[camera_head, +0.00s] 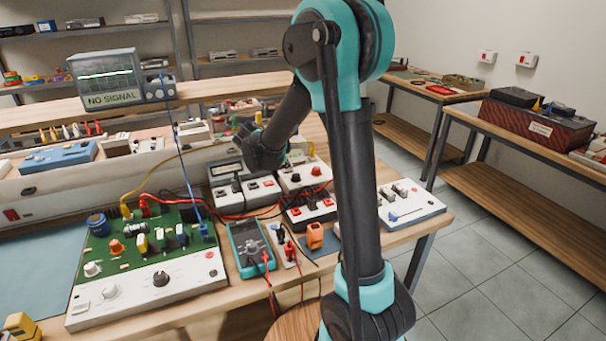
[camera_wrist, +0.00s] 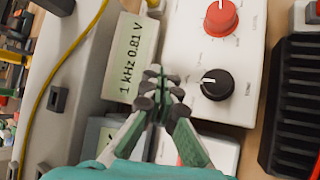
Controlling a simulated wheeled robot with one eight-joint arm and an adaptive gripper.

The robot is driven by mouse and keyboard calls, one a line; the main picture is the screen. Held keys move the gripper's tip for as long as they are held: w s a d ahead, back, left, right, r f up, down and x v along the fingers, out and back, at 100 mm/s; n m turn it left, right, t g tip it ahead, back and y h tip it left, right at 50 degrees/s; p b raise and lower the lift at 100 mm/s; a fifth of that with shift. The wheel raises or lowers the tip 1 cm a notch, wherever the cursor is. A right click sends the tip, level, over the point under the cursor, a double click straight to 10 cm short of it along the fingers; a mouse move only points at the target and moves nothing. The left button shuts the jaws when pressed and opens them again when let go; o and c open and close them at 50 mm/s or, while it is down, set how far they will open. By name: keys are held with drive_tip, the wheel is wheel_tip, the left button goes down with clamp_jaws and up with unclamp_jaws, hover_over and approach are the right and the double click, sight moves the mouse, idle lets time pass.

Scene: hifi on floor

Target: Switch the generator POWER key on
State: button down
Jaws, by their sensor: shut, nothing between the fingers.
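The generator (camera_wrist: 247,60) is a pale box with a red knob (camera_wrist: 220,17) and a black knob (camera_wrist: 216,84). Its display (camera_wrist: 130,58) reads 1 kHz 0.81 V. In the head view the generator (camera_head: 287,181) sits on the bench, partly behind my arm. My gripper (camera_wrist: 160,95) is shut and empty, with its fingertips over the area between the display and the black knob. Contact cannot be told. A small pale and dark part (camera_wrist: 154,8) shows at the top edge beside the display. I cannot read a POWER label or tell the key's state.
A green circuit board (camera_head: 130,255), a teal multimeter (camera_head: 247,250) and red and yellow leads crowd the bench front. Another meter box (camera_head: 225,170) stands left of the generator. The monitor (camera_head: 110,78) reads NO SIGNAL. A black ribbed object (camera_wrist: 293,105) lies at the right.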

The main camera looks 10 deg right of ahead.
sight(286, 171)
drive_tip(key=shift+r, duration=0.15)
drive_tip(key=shift+r, duration=2.95)
